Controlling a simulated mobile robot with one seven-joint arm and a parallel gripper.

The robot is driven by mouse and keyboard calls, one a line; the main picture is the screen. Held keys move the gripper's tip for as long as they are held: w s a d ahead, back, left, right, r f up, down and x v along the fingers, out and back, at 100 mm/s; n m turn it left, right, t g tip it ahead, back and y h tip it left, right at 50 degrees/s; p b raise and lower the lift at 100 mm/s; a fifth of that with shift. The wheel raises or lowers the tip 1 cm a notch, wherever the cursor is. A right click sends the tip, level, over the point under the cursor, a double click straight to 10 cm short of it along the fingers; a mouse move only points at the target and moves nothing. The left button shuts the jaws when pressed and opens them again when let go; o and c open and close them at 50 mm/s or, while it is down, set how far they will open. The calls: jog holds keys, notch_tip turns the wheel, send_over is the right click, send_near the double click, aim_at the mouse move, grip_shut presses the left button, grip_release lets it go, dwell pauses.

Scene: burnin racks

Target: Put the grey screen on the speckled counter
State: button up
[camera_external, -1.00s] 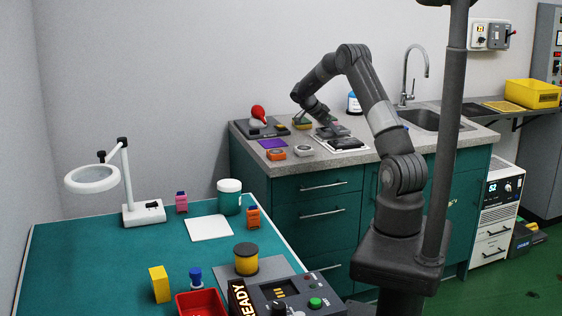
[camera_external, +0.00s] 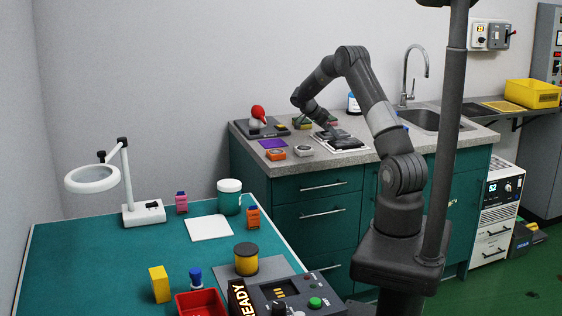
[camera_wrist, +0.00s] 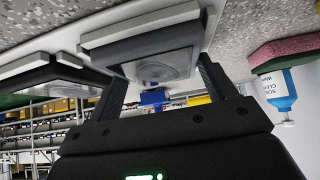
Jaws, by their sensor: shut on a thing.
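The grey screen (camera_wrist: 155,50), a flat grey block with a pale frame and a glassy round patch, is between the two fingers of my gripper (camera_wrist: 163,92) in the wrist view. My gripper is shut on it. The speckled counter (camera_wrist: 60,25) lies close beyond the screen; I cannot tell whether they touch.
Beside the screen in the wrist view is a dark piece with a pale face (camera_wrist: 55,72). On the counter are an orange block (camera_external: 275,154), a grey round-topped piece (camera_external: 303,151), a purple sheet (camera_external: 272,144) and a red-topped device (camera_external: 258,120). A sink (camera_external: 425,118) lies to the right.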

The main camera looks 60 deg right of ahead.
jog(key=shift+f, duration=0.1)
jog(key=o, duration=1.2)
